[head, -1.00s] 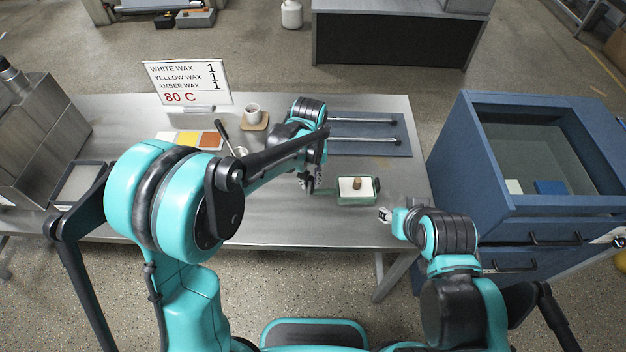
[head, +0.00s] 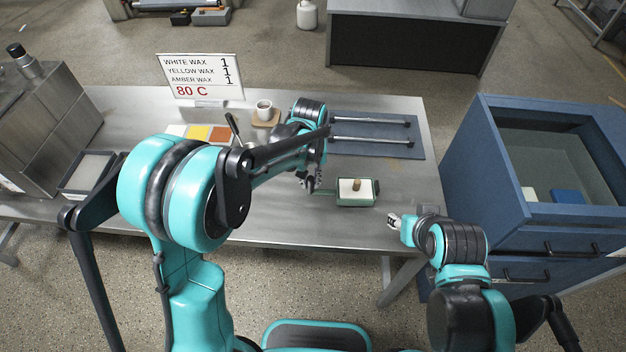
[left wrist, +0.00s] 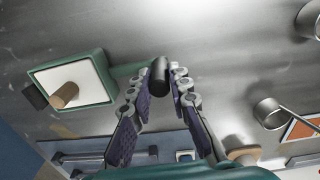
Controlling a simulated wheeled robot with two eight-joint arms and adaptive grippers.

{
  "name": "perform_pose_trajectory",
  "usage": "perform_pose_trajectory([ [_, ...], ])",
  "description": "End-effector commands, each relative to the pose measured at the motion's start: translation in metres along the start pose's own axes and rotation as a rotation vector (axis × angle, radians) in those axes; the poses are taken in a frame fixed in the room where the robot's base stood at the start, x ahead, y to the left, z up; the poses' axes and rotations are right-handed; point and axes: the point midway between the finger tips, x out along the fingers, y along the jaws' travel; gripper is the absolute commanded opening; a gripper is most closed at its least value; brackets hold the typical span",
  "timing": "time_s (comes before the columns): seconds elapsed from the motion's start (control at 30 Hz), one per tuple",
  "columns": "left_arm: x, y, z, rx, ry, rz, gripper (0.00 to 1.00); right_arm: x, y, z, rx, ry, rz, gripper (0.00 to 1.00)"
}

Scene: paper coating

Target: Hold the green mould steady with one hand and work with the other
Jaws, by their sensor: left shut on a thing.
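The green mould (head: 372,203) sits on the steel table, with a white filling (head: 347,193) and a brown cork-like knob (head: 357,184) standing on it. In the left wrist view the mould (left wrist: 103,67) is left of my fingers, its green handle reaching toward them. My left gripper (head: 311,187) is at the mould's left side; in the left wrist view my left gripper (left wrist: 160,84) is shut on the dark end of the handle. My right gripper (head: 393,221) is apart from the mould, to its lower right, near the table's front edge; its finger opening is too small to tell.
A blue mat with two metal rods (head: 370,140) lies behind the mould. A blue drawer cabinet (head: 478,150) stands at the table's right.

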Motion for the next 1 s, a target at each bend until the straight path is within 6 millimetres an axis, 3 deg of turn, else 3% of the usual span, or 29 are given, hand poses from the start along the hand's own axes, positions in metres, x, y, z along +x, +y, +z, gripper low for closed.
perform_pose_trajectory([
  [0.57,0.016,-0.015,-0.008,-0.001,0.0,0.001,0.0,0.011,0.0,0.008,0.0,0.0,0.0,0.4],
  [1.0,0.017,-0.017,-0.009,0.0,0.0,0.0,0.0,0.011,0.0,0.008,0.0,0.0,0.0,0.4],
])
